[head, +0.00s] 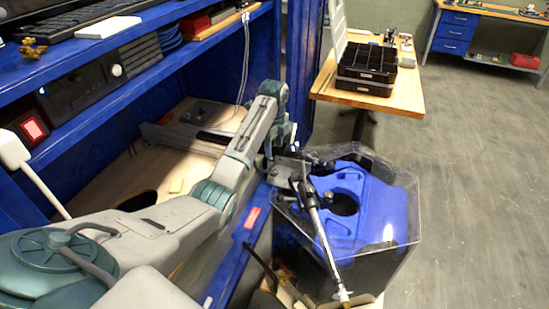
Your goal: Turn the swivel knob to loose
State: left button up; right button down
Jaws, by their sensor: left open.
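The thruster tank (402,228) is a clear, angular tank with a blue part (375,205) inside, standing at the right of the blue bench. A thin metal rod (322,232) slants across the tank's near side, from a dark fitting near its upper left rim down to a pale tip. My left arm reaches in from the left over the bench. My left gripper (303,172) is open at the upper left rim, close to the fitting and the rod's upper end. I cannot clearly make out the swivel knob; it is small or hidden around there. My right gripper is not in view.
The blue shelf unit (170,60) with electronics fills the left, close to my arm. A wooden table (405,95) with black trays (366,68) stands behind the tank. Another workbench (490,12) is at the back right. The grey floor (475,190) right of the tank is clear.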

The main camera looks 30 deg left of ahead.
pick_arm(q)
jog(key=p, duration=0.2)
send_over(274, 171)
jog(key=f, duration=0.4)
jog(key=shift+s+d+f, duration=0.2)
jog(key=shift+f, duration=0.2)
jog(key=f, duration=0.5)
jog(key=shift+w+a, duration=0.2)
jog(key=shift+f, duration=0.15)
jog(key=shift+c, duration=1.3)
jog(key=c, duration=0.7)
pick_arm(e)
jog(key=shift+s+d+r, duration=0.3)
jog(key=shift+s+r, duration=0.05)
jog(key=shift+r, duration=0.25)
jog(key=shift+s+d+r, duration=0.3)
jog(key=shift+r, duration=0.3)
